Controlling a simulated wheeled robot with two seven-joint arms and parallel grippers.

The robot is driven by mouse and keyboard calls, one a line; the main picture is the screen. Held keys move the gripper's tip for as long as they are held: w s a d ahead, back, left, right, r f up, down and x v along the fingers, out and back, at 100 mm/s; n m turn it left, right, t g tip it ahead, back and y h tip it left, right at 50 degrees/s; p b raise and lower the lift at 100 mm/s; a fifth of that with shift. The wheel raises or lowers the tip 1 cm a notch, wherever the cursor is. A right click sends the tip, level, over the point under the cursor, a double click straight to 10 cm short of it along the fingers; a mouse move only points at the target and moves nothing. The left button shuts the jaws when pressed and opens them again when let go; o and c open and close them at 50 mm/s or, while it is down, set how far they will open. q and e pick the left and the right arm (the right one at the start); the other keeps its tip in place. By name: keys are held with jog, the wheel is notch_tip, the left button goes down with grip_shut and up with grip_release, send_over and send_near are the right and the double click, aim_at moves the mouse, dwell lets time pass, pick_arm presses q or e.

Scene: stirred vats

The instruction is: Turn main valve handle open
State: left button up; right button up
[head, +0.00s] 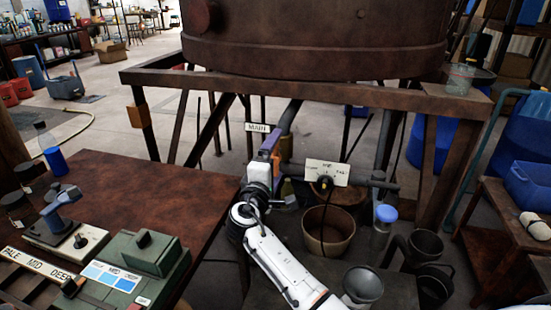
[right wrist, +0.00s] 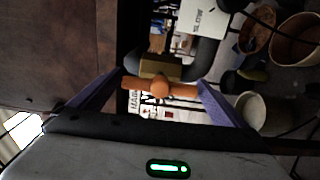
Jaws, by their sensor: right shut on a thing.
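The main valve handle is an orange cross-bar (right wrist: 160,88) in the right wrist view, in front of a brass-coloured valve body (right wrist: 160,67). My right gripper (head: 271,150) is at the valve below the big vat, just under a white MAIN label (head: 257,127). In the right wrist view its two purple-grey fingers sit at the two ends of the handle, and it is shut on the handle. In the head view the gripper hides most of the handle. My left gripper is not in view.
A brown table (head: 130,180) with a green box (head: 135,265) lies left. The vat's steel frame (head: 330,93) runs above.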

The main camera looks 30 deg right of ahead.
jog(key=shift+f, duration=0.1)
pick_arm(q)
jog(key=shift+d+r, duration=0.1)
pick_arm(e)
jog(key=o, duration=0.7)
jog(key=shift+c, duration=0.2)
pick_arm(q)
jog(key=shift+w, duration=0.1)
pick_arm(e)
jog(key=shift+s+a, duration=0.1)
jog(key=shift+a, duration=0.05)
pick_arm(q)
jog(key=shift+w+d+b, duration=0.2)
jog(key=shift+b, duration=0.25)
pick_arm(e)
jog(key=v, duration=1)
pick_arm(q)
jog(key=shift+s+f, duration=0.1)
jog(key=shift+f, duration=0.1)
pick_arm(e)
jog(key=shift+s, duration=0.1)
